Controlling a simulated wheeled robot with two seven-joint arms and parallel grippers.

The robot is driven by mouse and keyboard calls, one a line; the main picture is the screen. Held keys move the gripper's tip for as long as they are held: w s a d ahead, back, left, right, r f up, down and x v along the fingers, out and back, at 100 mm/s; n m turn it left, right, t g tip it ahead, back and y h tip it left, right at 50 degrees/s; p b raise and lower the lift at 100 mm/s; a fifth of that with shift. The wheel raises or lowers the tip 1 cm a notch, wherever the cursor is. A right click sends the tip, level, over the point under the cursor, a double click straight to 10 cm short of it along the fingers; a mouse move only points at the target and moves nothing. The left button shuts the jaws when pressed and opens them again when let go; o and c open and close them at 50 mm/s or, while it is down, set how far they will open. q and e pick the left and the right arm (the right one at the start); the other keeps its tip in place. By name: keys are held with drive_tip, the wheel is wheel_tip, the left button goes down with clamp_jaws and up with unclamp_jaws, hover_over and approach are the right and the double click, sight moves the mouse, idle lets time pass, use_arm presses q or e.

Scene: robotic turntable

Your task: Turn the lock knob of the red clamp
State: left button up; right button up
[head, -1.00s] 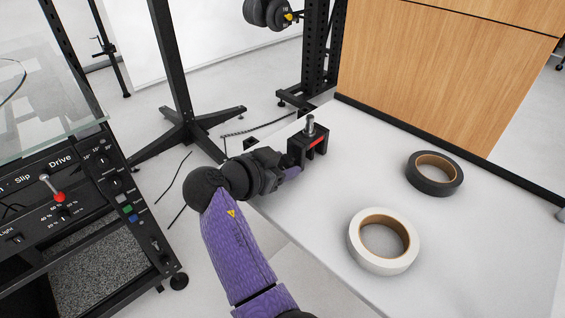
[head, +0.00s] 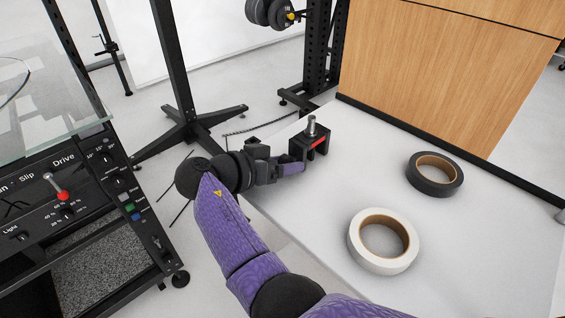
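The red clamp (head: 309,146) is a small black block with a red strip on its front. It stands at the left edge of the white table. A silver cylindrical knob (head: 311,124) rises upright from its top. My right gripper (head: 297,168) is at the clamp's lower left side, below knob height. Its purple fingertip overlaps the clamp's lower left corner in the head view; I cannot tell if it touches. The finger gap is hidden, so open or shut is unclear. My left gripper is not in view.
On the white table (head: 310,215) lie a white tape roll (head: 355,243) and a black tape roll (head: 456,181), right of the clamp. A wooden panel (head: 440,75) stands behind. A control console (head: 95,195) stands at the left.

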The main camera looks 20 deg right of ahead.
drive_tip(key=shift+o, duration=1.1)
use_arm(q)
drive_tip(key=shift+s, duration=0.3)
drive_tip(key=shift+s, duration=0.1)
use_arm(e)
drive_tip(key=shift+a+r, duration=0.1)
drive_tip(key=shift+a, duration=0.1)
use_arm(q)
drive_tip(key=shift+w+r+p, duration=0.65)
drive_tip(key=shift+p, duration=0.05)
use_arm(e)
drive_tip(key=v, duration=0.9)
drive_tip(key=shift+a, duration=0.25)
